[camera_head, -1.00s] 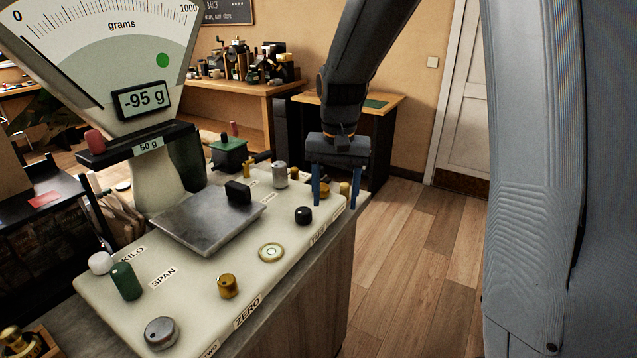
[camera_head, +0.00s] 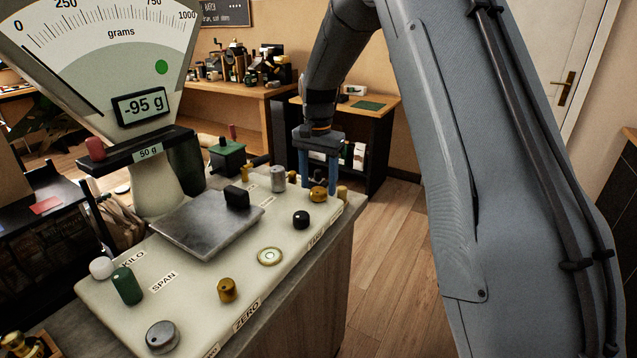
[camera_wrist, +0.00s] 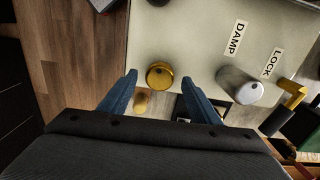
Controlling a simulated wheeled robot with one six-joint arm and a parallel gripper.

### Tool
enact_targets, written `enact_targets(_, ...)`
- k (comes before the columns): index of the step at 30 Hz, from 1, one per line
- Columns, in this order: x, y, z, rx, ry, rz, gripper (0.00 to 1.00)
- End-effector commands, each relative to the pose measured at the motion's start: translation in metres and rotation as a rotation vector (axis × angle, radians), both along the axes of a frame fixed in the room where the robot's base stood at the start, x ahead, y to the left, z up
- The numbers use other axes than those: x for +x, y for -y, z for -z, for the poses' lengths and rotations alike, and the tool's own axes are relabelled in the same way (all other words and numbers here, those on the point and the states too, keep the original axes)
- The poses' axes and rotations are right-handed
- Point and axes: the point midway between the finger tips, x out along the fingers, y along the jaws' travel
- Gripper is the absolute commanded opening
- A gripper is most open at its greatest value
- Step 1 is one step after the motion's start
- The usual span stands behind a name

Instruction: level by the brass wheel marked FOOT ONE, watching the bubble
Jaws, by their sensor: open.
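A brass wheel (camera_head: 318,194) stands at the far right corner of the scale's pale top. In the wrist view the brass wheel (camera_wrist: 159,74) shows between my fingertips, with clear gaps at both sides. My gripper (camera_head: 320,189) is open and points down over that corner; it also shows in the wrist view (camera_wrist: 159,80). I cannot read a FOOT ONE label on this wheel. A second brass piece (camera_head: 342,192) is just beside it, lower at the edge. The round bubble level (camera_head: 270,256) is on the near right part of the top; its bubble's exact offset is too small to tell.
A black knob (camera_head: 301,219), a grey cylinder (camera_head: 278,179) and another brass knob (camera_head: 227,289) by ZERO stand on the top. The steel pan (camera_head: 205,225) carries a black block (camera_head: 237,195). The display (camera_head: 142,106) reads -95 g. Open floor lies to the right.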

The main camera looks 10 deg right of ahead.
Motion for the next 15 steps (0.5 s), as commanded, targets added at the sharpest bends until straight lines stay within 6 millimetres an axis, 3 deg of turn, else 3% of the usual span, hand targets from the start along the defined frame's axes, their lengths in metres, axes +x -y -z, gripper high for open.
enact_targets(4, -0.0007, 0.0, 0.0107, 0.0, -0.001, 0.0, 0.57)
enact_targets(13, -0.0003, 0.0, 0.0135, 0.0, 0.0, -0.001, 0.57)
enact_targets(15, -0.0003, 0.0, 0.0134, 0.0, 0.0, -0.001, 0.45)
